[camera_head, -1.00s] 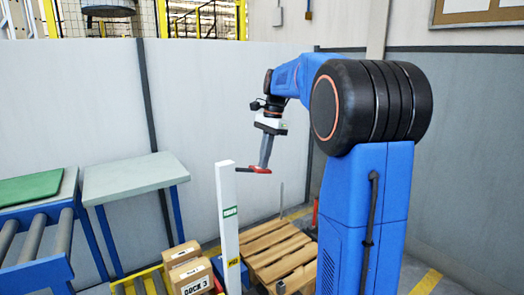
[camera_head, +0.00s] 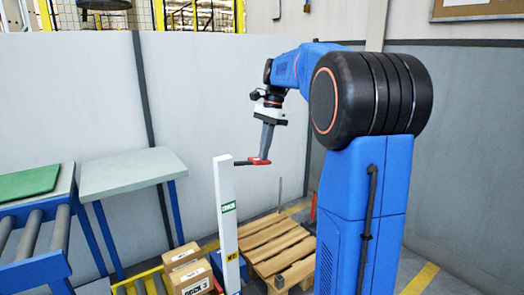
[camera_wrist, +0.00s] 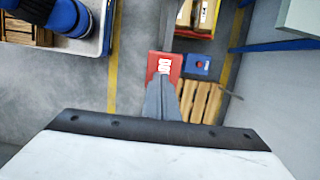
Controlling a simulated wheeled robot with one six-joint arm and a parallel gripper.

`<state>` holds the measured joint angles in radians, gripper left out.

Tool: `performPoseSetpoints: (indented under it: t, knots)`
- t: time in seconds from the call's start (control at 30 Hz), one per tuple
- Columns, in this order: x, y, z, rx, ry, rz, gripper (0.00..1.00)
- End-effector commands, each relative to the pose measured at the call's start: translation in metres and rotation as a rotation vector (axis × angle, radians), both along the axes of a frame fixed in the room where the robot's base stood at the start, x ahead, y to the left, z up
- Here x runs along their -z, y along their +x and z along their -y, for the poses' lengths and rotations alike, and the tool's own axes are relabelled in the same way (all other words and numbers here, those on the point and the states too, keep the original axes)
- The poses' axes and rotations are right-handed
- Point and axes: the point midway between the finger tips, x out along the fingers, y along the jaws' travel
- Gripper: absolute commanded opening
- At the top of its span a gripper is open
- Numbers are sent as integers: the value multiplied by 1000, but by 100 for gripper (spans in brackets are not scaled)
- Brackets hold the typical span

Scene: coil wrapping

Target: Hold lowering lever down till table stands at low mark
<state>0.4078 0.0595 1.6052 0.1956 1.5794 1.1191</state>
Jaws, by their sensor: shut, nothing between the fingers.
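A white post (camera_head: 226,215) bears a green label (camera_head: 229,207) and a yellow label (camera_head: 231,256); lettering is too small to read surely. A lever with a red pad (camera_head: 258,161) sticks out right from the post's top, and the pad shows in the wrist view (camera_wrist: 165,66). My gripper (camera_head: 264,157) points down, shut and empty, its tips at the pad and seemingly touching it. A yellow-edged roller table (camera_head: 148,280) with cardboard boxes (camera_head: 187,268) stands left of the post. Its lower part is out of frame, and I cannot see a low mark.
A wooden pallet (camera_head: 278,248) lies on the floor right of the post. A grey-topped table (camera_head: 130,172) and a roller conveyor (camera_head: 28,235) with a green mat (camera_head: 28,182) stand left. A blue box with a red button (camera_wrist: 198,65) is near the pallet.

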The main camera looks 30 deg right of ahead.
Motion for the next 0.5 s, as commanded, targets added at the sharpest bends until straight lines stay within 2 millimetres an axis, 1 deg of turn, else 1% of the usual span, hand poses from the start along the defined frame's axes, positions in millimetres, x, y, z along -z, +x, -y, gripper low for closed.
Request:
performPoseSetpoints:
  t: [0.03, 0.13, 0.3, 0.5]
  knots:
    - [-10, -2, 1, 0, -3, 6, 0]
    - [-30, -7, 3, -2, -4, 11, 0]
    - [-64, -5, 14, -1, -4, 13, 0]
    - [-98, -5, 23, -1, -3, 14, 0]
